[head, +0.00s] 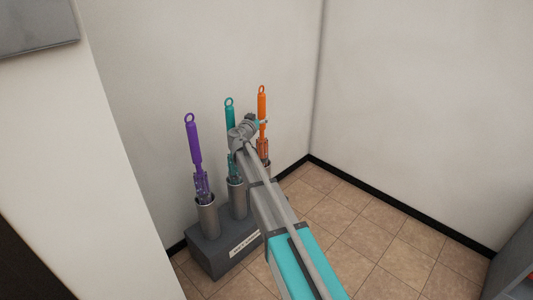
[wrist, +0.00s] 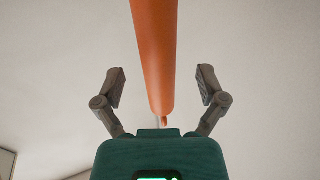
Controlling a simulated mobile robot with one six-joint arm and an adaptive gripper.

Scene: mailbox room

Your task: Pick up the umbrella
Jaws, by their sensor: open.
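Three closed umbrellas stand upright in metal cups: a purple one (head: 194,140) at left, a teal one (head: 230,112) in the middle and an orange one (head: 262,106) at right. My gripper (head: 256,121) is beside the orange umbrella's handle in the head view and hides part of the teal umbrella. In the wrist view, the orange handle (wrist: 155,50) runs down between the two spread fingers of my gripper (wrist: 161,82). The fingers are open, with a gap on both sides of the handle.
The grey stand (head: 205,255) with a white label sits on the tiled floor (head: 360,225) against the wall. My arm hides part of its right side. A grey piece of furniture (head: 515,275) is at the lower right. The floor between is clear.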

